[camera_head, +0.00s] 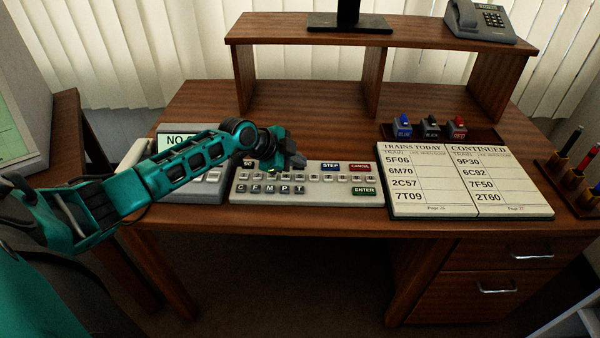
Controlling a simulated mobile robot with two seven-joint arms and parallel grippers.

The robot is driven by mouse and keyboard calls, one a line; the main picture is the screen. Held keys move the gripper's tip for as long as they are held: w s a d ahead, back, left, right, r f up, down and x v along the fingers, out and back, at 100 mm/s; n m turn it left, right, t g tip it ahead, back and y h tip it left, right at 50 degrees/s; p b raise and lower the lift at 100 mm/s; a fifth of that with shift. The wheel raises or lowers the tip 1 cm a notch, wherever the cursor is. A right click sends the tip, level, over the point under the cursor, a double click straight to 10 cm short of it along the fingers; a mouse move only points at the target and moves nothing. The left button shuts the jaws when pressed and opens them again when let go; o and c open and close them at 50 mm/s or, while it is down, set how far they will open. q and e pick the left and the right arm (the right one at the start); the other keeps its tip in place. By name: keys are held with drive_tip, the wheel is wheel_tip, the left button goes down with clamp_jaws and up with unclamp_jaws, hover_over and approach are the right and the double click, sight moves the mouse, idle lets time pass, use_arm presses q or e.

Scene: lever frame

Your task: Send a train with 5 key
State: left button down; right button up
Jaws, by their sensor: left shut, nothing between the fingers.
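A grey key panel (312,196) lies on the wooden desk near its front edge. It has rows of small keys, a blue STEP key (330,167), a red CANCEL key (361,167) and a green ENTER key (364,191). Lettered keys (270,189) sit along its lower row. My left gripper (296,161) is shut and empty over the panel's upper left part and hides some keys there. I cannot tell whether it touches a key. A grey display unit (208,186) stands left of the panel, its screen partly hidden by my left arm. My right gripper is not in view.
An open train book (450,215) lies right of the panel. Behind it stand blue, black and red stamps (431,127). A raised shelf (400,35) carries a telephone (478,20) and a stand. A pen holder (572,178) is at the far right. The desk behind the panel is clear.

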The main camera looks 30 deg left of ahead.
sight(297, 178)
use_arm(q)
wheel_tip(297, 178, up, 3)
drive_tip(key=shift+r+p, duration=0.2)
drive_tip(key=shift+p, duration=0.9)
drive_tip(key=s+d+f+n+g, duration=0.2)
drive_tip(key=s+d+f, duration=0.2)
drive_tip(key=s+d, duration=0.45)
drive_tip(key=s+d+f+n+g, duration=0.1)
drive_tip(key=s+d+f, duration=0.2)
drive_tip(key=s+d, duration=0.55)
drive_tip(key=s+a+r+n+g+y, duration=0.15)
drive_tip(key=s+n, duration=0.25)
drive_tip(key=s, duration=0.4)
drive_tip(key=s+a+r+n+y, duration=0.1)
drive_tip(key=s+r+n+y, duration=0.15)
drive_tip(key=s+n, duration=0.35)
drive_tip(key=w+d+f+m+t+h, duration=0.2)
drive_tip(key=w+d+f+t, duration=0.1)
drive_tip(key=w+f+t, duration=0.3)
wheel_tip(297, 178, down, 2)
drive_tip(key=shift+w+f+t, duration=0.2)
drive_tip(key=shift+f+t, duration=0.05)
drive_tip(key=shift+t, duration=0.2)
